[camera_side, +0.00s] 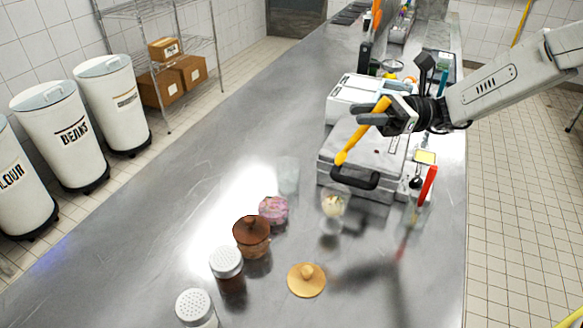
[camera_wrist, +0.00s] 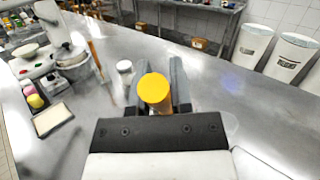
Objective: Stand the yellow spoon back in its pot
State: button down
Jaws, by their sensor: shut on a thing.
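The yellow spoon (camera_side: 356,138) is held in the air in the side view, tilted, with its lower end to the left. My gripper (camera_side: 376,112) is shut on its upper part, above the grey press. In the wrist view my gripper (camera_wrist: 156,80) has a round yellow end of the spoon (camera_wrist: 154,88) between its fingers. A clear pot (camera_side: 416,214) stands on the counter to the right of the press, with a red-handled utensil (camera_side: 428,186) and a dark one leaning in it. The gap between spoon and pot is wide.
The grey press (camera_side: 345,150) with a black handle (camera_side: 355,178) lies below my gripper. A glass (camera_side: 334,206), a pink item (camera_side: 273,209), a brown muffin-like item (camera_side: 251,234), shakers (camera_side: 227,263) and a tan disc (camera_side: 306,281) stand in front. The counter's left side is clear.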

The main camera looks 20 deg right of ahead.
jog(key=w+a+f+m+t+h, duration=0.2)
jog(key=w+a+m+h, duration=0.2)
jog(key=w, duration=0.5)
jog(key=w+a+f+m+t+h, duration=0.2)
jog(key=w+a+m+t+h, duration=0.1)
jog(key=w, duration=0.6)
jog(key=shift+w+a+m+h, duration=0.25)
jog(key=shift+a+m+h, duration=0.2)
jog(key=shift+a, duration=0.25)
jog(key=shift+f, duration=0.2)
notch_tip(320, 180, down, 11)
jog(key=shift+f, duration=0.15)
dwell(0.3)
jog(key=shift+c, duration=2.2)
grip_release()
jog(key=shift+d, duration=0.1)
